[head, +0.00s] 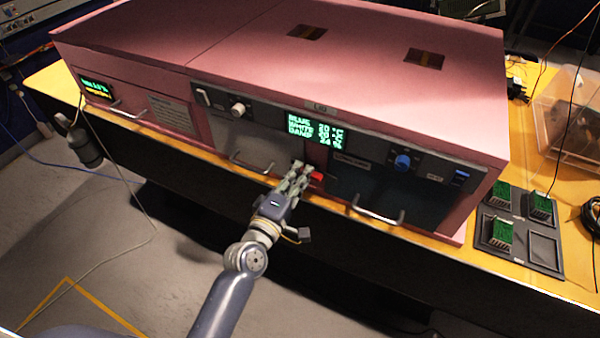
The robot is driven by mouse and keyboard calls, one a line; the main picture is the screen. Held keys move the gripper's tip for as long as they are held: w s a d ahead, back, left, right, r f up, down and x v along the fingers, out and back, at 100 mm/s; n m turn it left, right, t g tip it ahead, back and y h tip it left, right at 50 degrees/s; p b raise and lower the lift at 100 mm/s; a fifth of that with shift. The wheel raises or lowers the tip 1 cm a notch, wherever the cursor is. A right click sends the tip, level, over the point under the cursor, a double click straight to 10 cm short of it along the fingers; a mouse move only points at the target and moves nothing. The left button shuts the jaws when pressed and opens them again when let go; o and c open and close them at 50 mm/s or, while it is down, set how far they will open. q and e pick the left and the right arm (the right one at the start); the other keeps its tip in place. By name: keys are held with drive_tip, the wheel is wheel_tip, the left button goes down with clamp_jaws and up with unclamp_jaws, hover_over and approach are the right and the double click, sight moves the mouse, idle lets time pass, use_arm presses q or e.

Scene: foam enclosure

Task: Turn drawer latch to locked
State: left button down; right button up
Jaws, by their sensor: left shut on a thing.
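The pink foam enclosure (270,65) stands on a yellow-topped bench. A small red latch (316,176) sits low on its front, between the middle grey panel (240,140) and the dark right drawer (385,190). My left gripper (299,172) is at the latch, its fingers shut on it and covering part of it. The latch's exact angle is too small to tell. The right drawer, with its silver handle (377,215), looks shut. My right gripper is not in view.
A green text display (315,130), a white knob (238,110) and a blue knob (403,162) are on the front. Another handle (250,165) sticks out left of my gripper. A tray (542,250) with green boards lies at right.

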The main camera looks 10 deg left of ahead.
use_arm(q)
drive_tip(key=shift+n, duration=0.6)
drive_tip(key=c, duration=1.7)
unclamp_jaws()
drive_tip(key=shift+w+f, duration=0.1)
drive_tip(key=v, duration=1.2)
